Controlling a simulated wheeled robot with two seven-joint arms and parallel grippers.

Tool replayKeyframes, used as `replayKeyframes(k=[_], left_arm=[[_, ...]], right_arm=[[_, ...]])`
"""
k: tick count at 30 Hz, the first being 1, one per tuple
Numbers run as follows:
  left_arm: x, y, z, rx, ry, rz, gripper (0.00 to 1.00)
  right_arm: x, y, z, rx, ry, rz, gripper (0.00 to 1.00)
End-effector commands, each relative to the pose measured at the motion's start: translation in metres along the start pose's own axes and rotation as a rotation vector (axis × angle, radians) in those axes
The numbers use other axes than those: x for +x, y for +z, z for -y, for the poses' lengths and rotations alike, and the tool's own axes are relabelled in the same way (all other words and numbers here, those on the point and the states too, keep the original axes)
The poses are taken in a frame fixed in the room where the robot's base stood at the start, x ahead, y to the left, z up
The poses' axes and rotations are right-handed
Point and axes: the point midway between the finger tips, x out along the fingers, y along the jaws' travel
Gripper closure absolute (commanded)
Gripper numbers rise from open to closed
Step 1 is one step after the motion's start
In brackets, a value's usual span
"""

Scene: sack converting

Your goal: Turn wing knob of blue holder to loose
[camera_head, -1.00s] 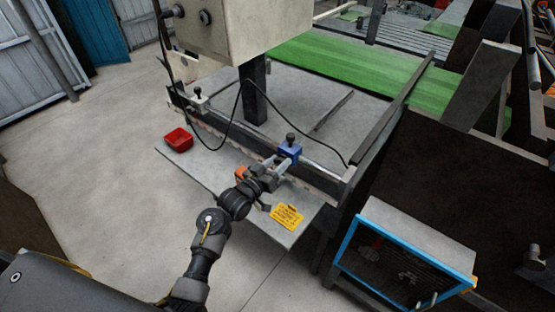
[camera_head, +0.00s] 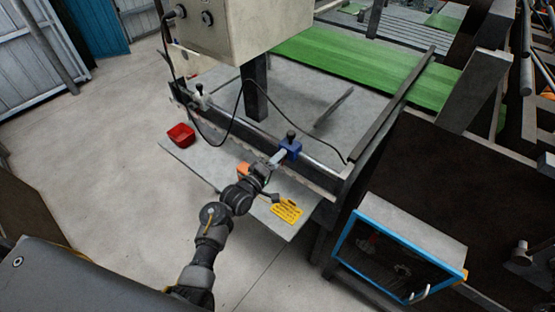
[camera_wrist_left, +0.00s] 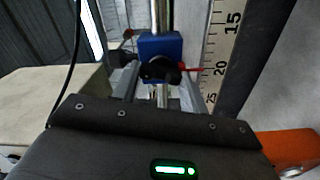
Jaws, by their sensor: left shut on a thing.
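The blue holder (camera_head: 290,149) sits on the rail along the machine's front edge, with a black knob on top. In the left wrist view the blue holder (camera_wrist_left: 158,45) is straight ahead. The dark wing knob (camera_wrist_left: 161,71) on its face lies between the two finger ends, with a thin red pointer to its right. My left gripper (camera_head: 279,158) reaches the holder from the front and is shut on the wing knob; its fingers also show in the left wrist view (camera_wrist_left: 160,85). My right gripper is not in view.
A ruler scale (camera_wrist_left: 222,50) runs beside the holder. A red bin (camera_head: 181,135) and yellow label (camera_head: 286,211) are on the front shelf. A second holder (camera_head: 200,97) is farther left on the rail. A black cable hangs nearby. A blue-framed cabinet (camera_head: 345,238) stands at right.

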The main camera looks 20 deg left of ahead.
Motion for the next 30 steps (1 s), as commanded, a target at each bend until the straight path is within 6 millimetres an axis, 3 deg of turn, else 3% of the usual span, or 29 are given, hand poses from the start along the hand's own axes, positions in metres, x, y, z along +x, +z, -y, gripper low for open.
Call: replayKeyframes(k=[12,30], left_arm=[[-0.0001,0.0005,0.0011,-0.235,-0.001,0.001,0.79],[-0.0001,0.0004,0.0014,-0.291,-0.001,0.0,0.79]], right_arm=[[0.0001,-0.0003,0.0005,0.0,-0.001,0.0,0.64],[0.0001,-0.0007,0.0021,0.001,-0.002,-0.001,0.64]])
